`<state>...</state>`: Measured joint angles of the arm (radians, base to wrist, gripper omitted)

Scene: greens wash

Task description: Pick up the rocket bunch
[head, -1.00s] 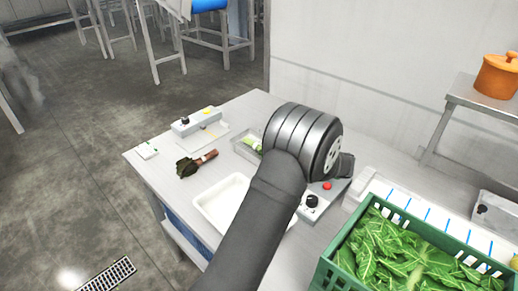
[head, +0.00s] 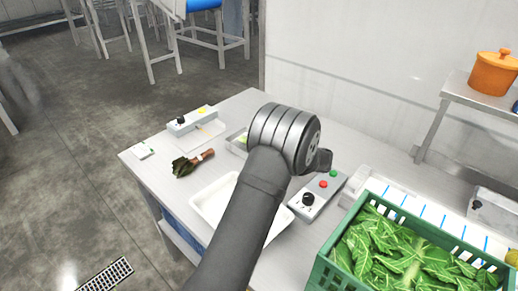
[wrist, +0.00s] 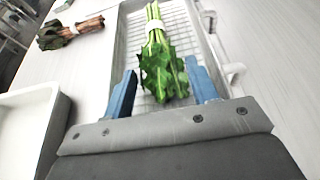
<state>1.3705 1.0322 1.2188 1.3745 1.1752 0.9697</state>
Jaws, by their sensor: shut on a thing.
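The rocket bunch (wrist: 160,60), green lobed leaves and pale stems with a white band, shows in the wrist view over a wire-racked metal tray (wrist: 122,50). My gripper (wrist: 162,88) has its two blue fingers on either side of the leaves and is shut on the bunch. I cannot tell whether the bunch still touches the rack. In the head view my arm hides the gripper and most of the bunch; the tray's left part (head: 229,144) shows beside my wrist.
A darker bunch with reddish-brown stems (head: 193,163) lies on the table left of the tray. A white basin (head: 205,208) is nearer. A button box (head: 318,195) and a green crate of leaves (head: 322,270) stand right. A grey device (head: 193,120) stands at the back left.

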